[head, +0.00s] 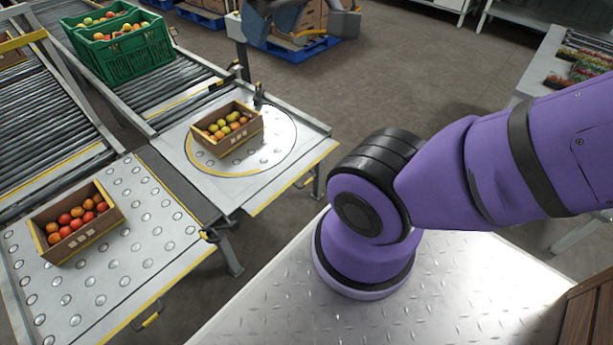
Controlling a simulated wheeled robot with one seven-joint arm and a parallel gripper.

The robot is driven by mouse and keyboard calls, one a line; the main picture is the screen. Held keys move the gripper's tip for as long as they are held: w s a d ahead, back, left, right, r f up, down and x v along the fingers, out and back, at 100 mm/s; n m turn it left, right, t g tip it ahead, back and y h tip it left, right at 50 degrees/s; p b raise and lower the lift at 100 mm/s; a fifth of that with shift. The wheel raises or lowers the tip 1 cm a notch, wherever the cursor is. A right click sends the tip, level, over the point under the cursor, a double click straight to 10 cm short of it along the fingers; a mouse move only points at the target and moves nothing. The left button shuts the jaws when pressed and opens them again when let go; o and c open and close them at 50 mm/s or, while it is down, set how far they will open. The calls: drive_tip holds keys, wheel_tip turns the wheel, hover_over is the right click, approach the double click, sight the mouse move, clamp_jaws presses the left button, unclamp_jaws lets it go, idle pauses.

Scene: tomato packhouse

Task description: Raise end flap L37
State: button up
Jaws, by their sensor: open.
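No label reading L37 is legible, so I cannot tell which part is that flap. A metal plate with raised balls (165,235) lies level at the left, with a yellow front edge and a small yellow handle (150,319) below it. Beside it, a plate with a round turntable (312,138) also lies level and has a yellow edge. Each plate carries a cardboard box of tomatoes: one on the ball plate (97,236), one on the turntable (239,139). My gripper is outside the view; only my purple arm shows, reaching out at the right.
Roller conveyors (40,130) run back from both plates. Green crates (130,62) of tomatoes stand on the far one. Blue pallets (292,47) lie behind. A bench with small plants (548,62) is at the right. The floor (400,80) between is clear.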

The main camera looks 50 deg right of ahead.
drive_tip(key=shift+c, duration=0.4)
